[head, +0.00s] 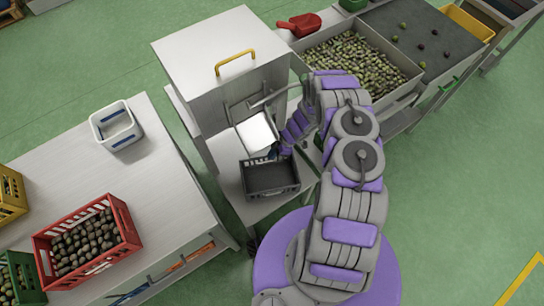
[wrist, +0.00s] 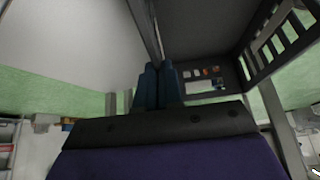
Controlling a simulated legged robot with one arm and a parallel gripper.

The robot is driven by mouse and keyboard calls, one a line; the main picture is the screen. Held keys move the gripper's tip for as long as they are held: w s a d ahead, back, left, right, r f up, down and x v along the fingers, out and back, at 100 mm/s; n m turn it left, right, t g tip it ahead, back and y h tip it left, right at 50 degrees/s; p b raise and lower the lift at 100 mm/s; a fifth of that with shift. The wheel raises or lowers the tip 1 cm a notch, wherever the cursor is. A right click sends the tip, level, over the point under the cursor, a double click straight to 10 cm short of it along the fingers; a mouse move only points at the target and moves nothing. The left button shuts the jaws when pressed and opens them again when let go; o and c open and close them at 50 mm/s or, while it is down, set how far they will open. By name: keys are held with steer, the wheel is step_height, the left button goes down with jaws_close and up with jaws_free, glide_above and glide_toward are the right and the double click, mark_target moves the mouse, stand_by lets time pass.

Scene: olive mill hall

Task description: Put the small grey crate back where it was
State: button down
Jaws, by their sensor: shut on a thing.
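The small dark grey crate (head: 270,178) sits upright at the low shelf in front of the steel machine, and looks empty. My gripper (head: 277,150) is at its back edge, partly hidden by my arm. In the wrist view, the blue fingers of my gripper (wrist: 157,72) are closed together on a thin dark wall of the crate (wrist: 205,28). Its slotted side (wrist: 282,38) shows at the right. I cannot tell whether the crate's base touches the shelf (head: 236,190).
The steel machine (head: 225,85) with a yellow handle stands behind the crate. An olive-filled bin (head: 412,68) is at the right. On the left table (head: 165,190) are a light grey crate (head: 116,127) and a red olive crate (head: 128,226); bare tabletop lies between.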

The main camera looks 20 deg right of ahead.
steer(key=shift+w+f+b, duration=0.25)
steer(key=shift+f+b, duration=0.1)
steer(key=shift+f, duration=0.55)
steer(key=shift+w+f+b, duration=0.25)
steer(key=shift+f+b, duration=0.05)
steer(key=shift+f, duration=0.55)
steer(key=shift+a+f, duration=0.1)
steer(key=c, duration=1.3)
jaws_free()
steer(key=p+v, duration=0.2)
steer(key=v, duration=1)
